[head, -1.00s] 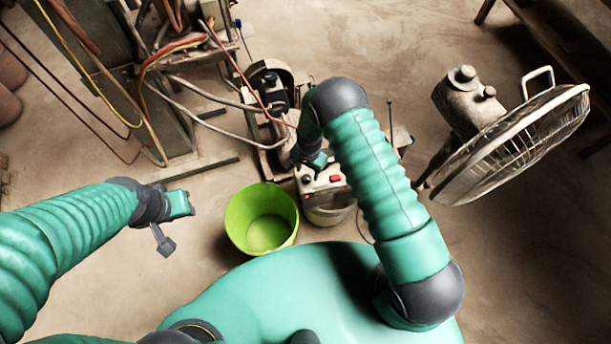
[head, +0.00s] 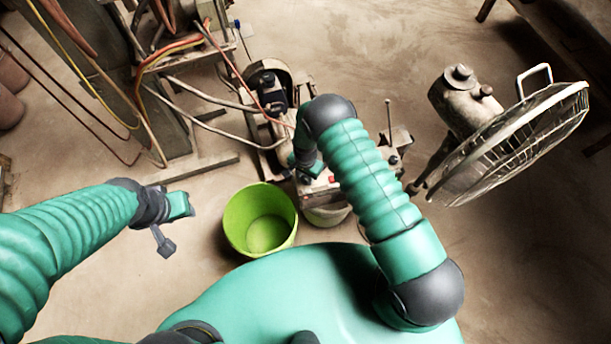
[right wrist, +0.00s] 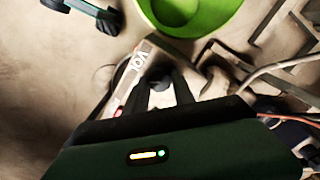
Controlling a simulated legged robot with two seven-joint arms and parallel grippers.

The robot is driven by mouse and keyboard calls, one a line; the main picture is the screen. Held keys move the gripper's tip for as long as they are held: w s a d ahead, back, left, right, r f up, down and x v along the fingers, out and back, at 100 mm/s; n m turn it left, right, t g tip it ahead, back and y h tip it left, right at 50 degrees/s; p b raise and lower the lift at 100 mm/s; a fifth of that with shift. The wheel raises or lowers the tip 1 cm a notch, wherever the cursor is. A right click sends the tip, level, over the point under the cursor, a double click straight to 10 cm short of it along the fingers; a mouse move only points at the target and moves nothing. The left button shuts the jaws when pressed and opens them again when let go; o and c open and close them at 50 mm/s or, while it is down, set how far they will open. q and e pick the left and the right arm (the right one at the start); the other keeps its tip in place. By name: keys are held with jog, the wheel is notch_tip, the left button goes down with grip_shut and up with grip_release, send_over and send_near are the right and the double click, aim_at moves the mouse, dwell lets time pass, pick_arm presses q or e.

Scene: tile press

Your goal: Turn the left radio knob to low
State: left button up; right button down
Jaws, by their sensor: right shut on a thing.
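The radio (head: 318,187) is a pale box with a red part on its top face. It stands right of the green bucket, partly hidden by my right forearm. In the right wrist view the radio (right wrist: 136,72) shows the lettering "VOL" beside a dark round knob (right wrist: 157,72). My right gripper (head: 306,170) is down at the radio's left end. In the right wrist view its two dark fingers (right wrist: 160,88) are shut on that knob, one on each side. My left gripper (head: 178,206) hangs away from the radio, left of the bucket; its jaw opening is unclear.
A green bucket (head: 230,222) stands left of the radio. A metal fan (head: 515,150) stands at the right. Machinery with hoses (head: 190,100) fills the upper left, and a motor-like machine (head: 268,85) stands behind the radio. The floor between bucket and left gripper is clear.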

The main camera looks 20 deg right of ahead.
jog(key=shift+w+a, duration=0.1)
jog(key=shift+a, duration=0.35)
jog(key=shift+d, duration=0.3)
jog(key=shift+a+n+b, duration=0.15)
jog(key=shift+n+b, duration=0.3)
jog(key=shift+n, duration=0.65)
jog(key=n+b, duration=0.1)
jog(key=n, duration=0.4)
jog(key=shift+b, duration=0.3)
jog(key=n, duration=0.3)
jog(key=shift+d+n+b, duration=0.2)
jog(key=shift+n+b, duration=0.2)
jog(key=n, duration=0.3)
jog(key=shift+n+b, duration=0.3)
jog(key=n, duration=0.3)
jog(key=shift+n, duration=0.4)
jog(key=n+b, duration=0.1)
jog(key=n, duration=0.2)
jog(key=shift+n, duration=0.3)
jog(key=n, duration=0.3)
pick_arm(q)
jog(key=shift+a+f, duration=0.25)
jog(key=shift+f, duration=1.1)
jog(key=shift+a+f, duration=0.2)
jog(key=shift+f, duration=1.1)
pick_arm(e)
jog(key=shift+n, duration=1.9)
